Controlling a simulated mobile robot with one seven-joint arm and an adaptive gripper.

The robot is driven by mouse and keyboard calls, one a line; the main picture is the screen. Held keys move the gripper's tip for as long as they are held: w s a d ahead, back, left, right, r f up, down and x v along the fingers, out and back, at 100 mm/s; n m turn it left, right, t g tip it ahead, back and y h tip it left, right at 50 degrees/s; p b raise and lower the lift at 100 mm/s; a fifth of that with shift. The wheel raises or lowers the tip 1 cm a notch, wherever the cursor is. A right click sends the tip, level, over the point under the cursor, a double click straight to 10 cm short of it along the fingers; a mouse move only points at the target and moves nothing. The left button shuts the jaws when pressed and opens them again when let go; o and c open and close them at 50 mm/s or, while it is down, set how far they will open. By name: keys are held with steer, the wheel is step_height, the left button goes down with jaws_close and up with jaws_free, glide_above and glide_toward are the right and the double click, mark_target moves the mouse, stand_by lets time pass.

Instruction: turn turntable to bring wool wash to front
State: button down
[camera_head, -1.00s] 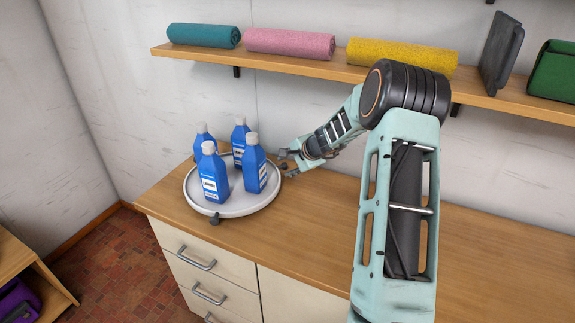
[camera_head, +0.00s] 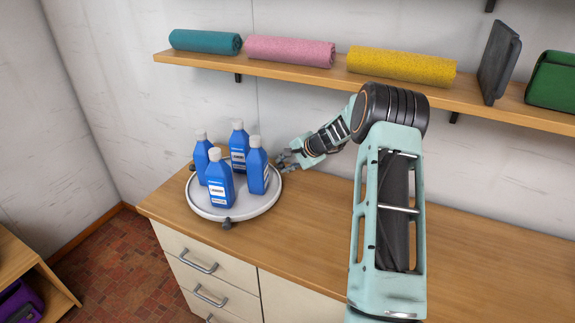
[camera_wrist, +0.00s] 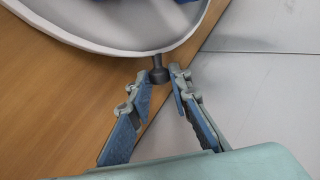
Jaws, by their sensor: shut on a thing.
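A round white turntable (camera_head: 205,209) sits on the counter with several near-identical blue bottles with pale caps: front (camera_head: 219,182), right (camera_head: 257,174), back (camera_head: 238,148) and left (camera_head: 201,158). The white labels are too small to read, so I cannot tell which bottle is wool wash. Dark knobs stick out from the rim at the front (camera_head: 226,225) and left (camera_head: 192,168). My gripper (camera_head: 282,158) is at the turntable's back right edge. In the wrist view, its blue-padded fingers (camera_wrist: 161,82) are shut on another dark rim knob (camera_wrist: 157,68).
A wooden shelf (camera_head: 300,82) above holds teal (camera_head: 205,41), pink (camera_head: 290,51) and yellow (camera_head: 401,66) rolls, a dark flat case (camera_head: 498,62) and a green bag (camera_head: 552,80). The wall is close behind my gripper. The counter (camera_head: 480,250) to the right is clear.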

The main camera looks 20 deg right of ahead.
steer(key=shift+w+a+n+g+y, duration=0.25)
steer(key=shift+w+n, duration=0.2)
steer(key=shift+w, duration=0.3)
steer(key=shift+w+a+n+g+y, duration=0.1)
steer(key=shift+w+n+y, duration=0.35)
steer(key=shift+w, duration=0.3)
steer(key=shift+w+a+n+g+y, duration=0.2)
steer(key=shift+w+n, duration=0.3)
steer(key=shift+w, duration=0.25)
steer(key=c, duration=1.8)
jaws_free()
steer(key=shift+s, duration=0.1)
steer(key=shift+s+d+r, duration=0.1)
steer(key=shift+d+r, duration=0.05)
steer(key=shift+r, duration=0.05)
steer(key=s+d, duration=0.2)
steer(key=s, duration=0.1)
steer(key=s+d, duration=0.5)
steer(key=s, duration=0.2)
steer(key=shift+d+r, duration=0.25)
